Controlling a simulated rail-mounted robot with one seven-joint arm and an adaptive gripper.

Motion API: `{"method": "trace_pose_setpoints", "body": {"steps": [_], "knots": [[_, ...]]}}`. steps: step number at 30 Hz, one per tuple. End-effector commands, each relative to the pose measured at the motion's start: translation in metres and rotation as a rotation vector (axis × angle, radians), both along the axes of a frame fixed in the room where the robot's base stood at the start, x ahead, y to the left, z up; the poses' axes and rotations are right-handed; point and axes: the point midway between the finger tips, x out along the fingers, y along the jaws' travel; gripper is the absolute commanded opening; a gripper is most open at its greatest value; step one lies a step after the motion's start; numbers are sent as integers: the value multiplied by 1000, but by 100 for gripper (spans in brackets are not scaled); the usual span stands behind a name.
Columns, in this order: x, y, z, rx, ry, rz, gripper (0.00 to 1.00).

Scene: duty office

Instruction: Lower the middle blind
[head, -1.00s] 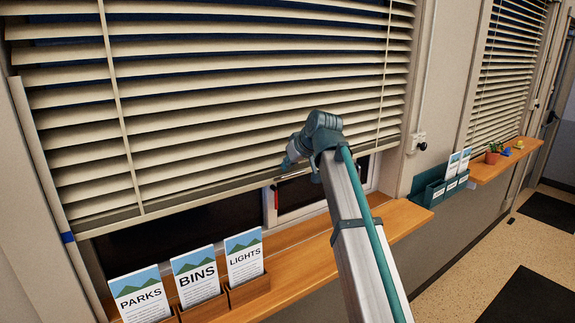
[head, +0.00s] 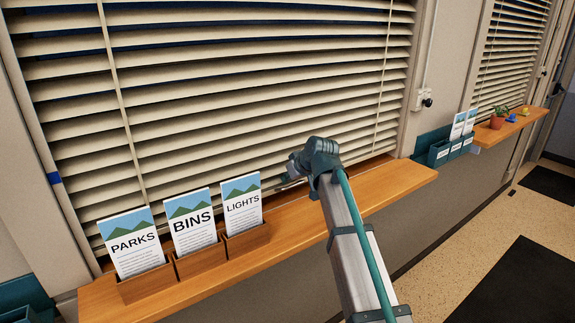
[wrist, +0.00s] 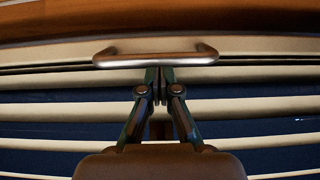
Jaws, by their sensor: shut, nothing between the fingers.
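The large cream slatted blind (head: 250,105) fills the window in the head view and reaches down to about the wooden sill. Its slats also show in the wrist view (wrist: 60,108). A metal bar handle (wrist: 155,59) lies across the wrist view beside a pale rail at the blind's lower edge. My gripper (wrist: 160,72) is shut, with its fingertips right at the handle; I cannot tell whether they touch it. In the head view my gripper (head: 288,181) is low in front of the blind, just above the sill. My arm and the leaflets hide parts of the blind's bottom edge.
The wooden sill (head: 390,190) runs below the blind. Leaflets marked PARKS (head: 133,243), BINS (head: 193,222) and LIGHTS (head: 242,204) stand in wooden holders left of my gripper. Farther right are a green leaflet rack (head: 440,153), a potted plant (head: 497,120) and another blind (head: 510,55).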

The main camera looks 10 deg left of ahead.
Motion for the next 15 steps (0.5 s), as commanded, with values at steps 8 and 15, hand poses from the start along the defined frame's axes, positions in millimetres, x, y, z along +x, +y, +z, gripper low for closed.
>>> {"method": "trace_pose_setpoints", "body": {"steps": [8,15], "knots": [[0,0,-44,1,0,1,0],[0,0,-52,-1,3,1,0]]}}
